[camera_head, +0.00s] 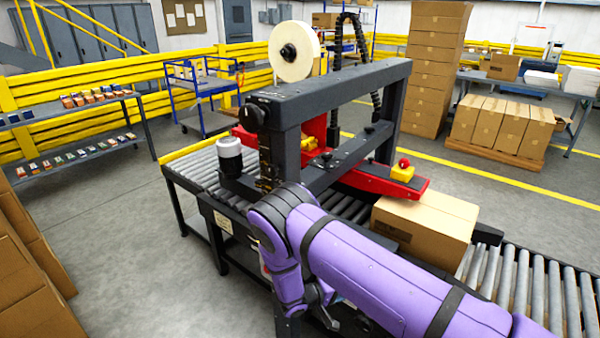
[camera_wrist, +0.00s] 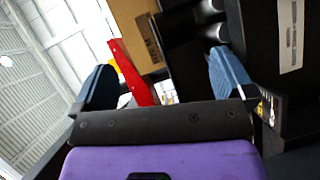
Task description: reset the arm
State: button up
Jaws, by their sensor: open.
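My purple arm reaches in from the lower right in the head view, in front of the machine. In the wrist view my gripper (camera_wrist: 165,88) shows two blue-padded fingers spread wide apart. It is open with nothing between the pads. Beyond it are a brown box, a red machine part and dark frame parts. In the head view my gripper's fingers are mostly hidden, low by the machine's near side.
The machine (camera_head: 340,88) has a dark frame and a red guide. A cardboard box (camera_head: 440,228) lies on the roller conveyor (camera_head: 535,285). Stacked boxes (camera_head: 25,290) stand at the lower left. Grey floor (camera_head: 120,235) is open left of the conveyor.

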jog(key=d+r+m+g+y, duration=0.2)
jog(key=d+r+g+y, duration=0.15)
jog(key=r, duration=1.25)
jog(key=d+r+m+g+y, duration=0.2)
jog(key=d+r+g, duration=0.2)
jog(key=r, duration=1.1)
jog(key=s+d+r+y, duration=0.25)
jog(key=s+r, duration=0.25)
jog(key=r, duration=0.4)
jog(key=s+d+r+y, duration=0.2)
jog(key=s+d+r, duration=0.25)
jog(key=r, duration=0.35)
jog(key=s+d+r+t+y, duration=0.1)
jog(key=s+r, duration=0.4)
jog(key=s, duration=0.6)
jog(key=s+d+r+t+y, duration=0.1)
jog(key=s+r+t+y, duration=0.2)
jog(key=s, duration=0.8)
notch_tip(320, 180, up, 2)
jog(key=shift+r+n+t+y, duration=0.1)
jog(key=shift+n+t+y, duration=0.3)
jog(key=shift+t, duration=0.75)
